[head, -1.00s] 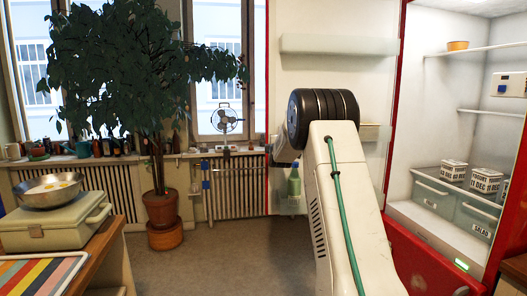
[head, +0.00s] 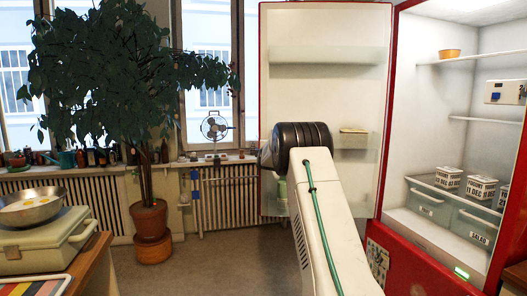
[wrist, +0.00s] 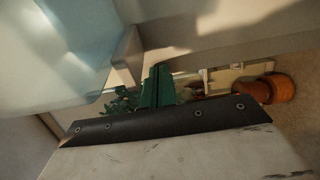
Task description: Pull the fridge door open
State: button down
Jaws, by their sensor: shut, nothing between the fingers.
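The red-framed fridge (head: 455,130) stands at the right with its lit white interior showing. Its door (head: 330,30) stands wide open to the left of the interior, with its white inner side and shelves facing me. My arm reaches up in front of the door and covers part of its lower half. My gripper is hidden behind the arm in the head view. In the wrist view, the narrow dark green fingers of my gripper (wrist: 157,87) are together and empty. Pale panels, apparently of the door, fill the top of that view; I cannot tell whether the fingers touch them.
A large potted plant (head: 150,218) stands left of the door, before a radiator and windows. A table with a metal bowl (head: 32,206) on a pale case (head: 45,240) is at the near left. Clear floor (head: 215,262) lies between.

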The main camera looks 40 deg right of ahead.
jog(key=shift+s, duration=0.1)
jog(key=w+a+v, duration=0.1)
jog(key=v, duration=1.2)
jog(key=shift+s+a, duration=0.15)
jog(key=shift+a, duration=0.35)
